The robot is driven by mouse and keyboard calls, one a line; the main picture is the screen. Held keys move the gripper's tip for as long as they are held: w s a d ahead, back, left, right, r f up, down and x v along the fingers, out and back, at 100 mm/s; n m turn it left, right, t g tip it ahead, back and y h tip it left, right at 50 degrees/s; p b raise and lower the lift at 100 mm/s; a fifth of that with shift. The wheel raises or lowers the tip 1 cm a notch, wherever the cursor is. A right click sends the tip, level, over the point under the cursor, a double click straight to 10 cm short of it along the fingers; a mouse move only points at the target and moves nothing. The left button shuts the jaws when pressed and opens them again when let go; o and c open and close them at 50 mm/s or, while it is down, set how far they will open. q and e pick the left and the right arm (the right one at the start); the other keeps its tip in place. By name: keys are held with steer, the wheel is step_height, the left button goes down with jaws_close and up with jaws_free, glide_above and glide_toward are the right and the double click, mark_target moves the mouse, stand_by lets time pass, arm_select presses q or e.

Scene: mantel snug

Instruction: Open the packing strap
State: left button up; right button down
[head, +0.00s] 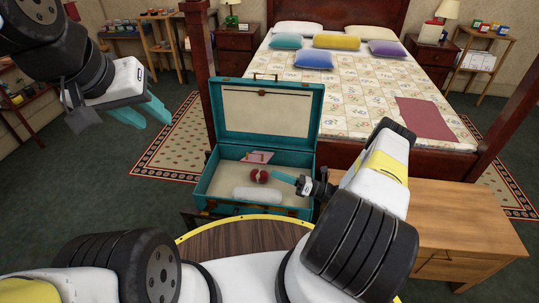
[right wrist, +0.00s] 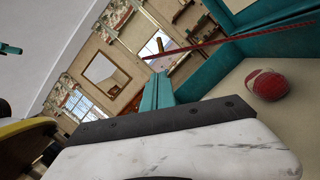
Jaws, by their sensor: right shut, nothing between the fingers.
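A teal suitcase (head: 208,180) stands open in the head view, its cream-lined lid (head: 270,116) raised at the back. A thin dark strip (head: 283,93) with a small tab crosses the upper inside of the lid; I cannot tell whether it is the packing strap. My right gripper (head: 274,174) is over the suitcase, shut and empty, its tips just right of a dark red ball-like thing (head: 259,177). In the right wrist view, the shut teal fingers (right wrist: 158,93) are left of that red thing (right wrist: 268,84). My left gripper (head: 151,117) is open and empty, left of the suitcase.
A white roll (head: 257,194) and a pink flat item (head: 258,157) lie in the suitcase. A wooden desk (head: 470,222) is to the right and a bed (head: 360,95) behind. In the right wrist view, a thin red band (right wrist: 235,40) crosses above the fingers; its attachment is unclear.

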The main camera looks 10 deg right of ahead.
steer(key=x, duration=0.7)
steer(key=shift+a, duration=0.35)
steer(key=shift+w, duration=0.15)
steer(key=shift+r, duration=0.1)
